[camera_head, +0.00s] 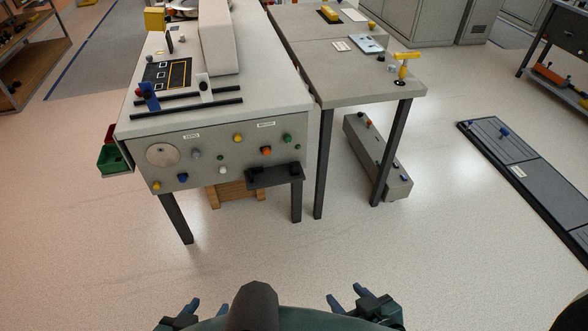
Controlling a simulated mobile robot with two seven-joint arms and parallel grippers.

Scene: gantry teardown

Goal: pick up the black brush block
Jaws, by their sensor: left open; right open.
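I cannot tell for certain which item is the black brush block. Small dark blocks (257,175) sit on a black shelf (275,181) on the front panel of the left grey bench. A dark upright piece (169,43) also stands on that bench's top, towards the back left. My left gripper (207,307) is low in the picture, left of centre, open and empty. My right gripper (347,297) is low, right of centre, open and empty. Both are well short of the bench, with bare floor between.
The left bench (262,90) carries two black rails (187,102) and a long pale beam (219,35). Knobs stick out of its front panel. A second table (350,90) stands to its right, with a grey box (378,160) beneath. Floor in front is clear.

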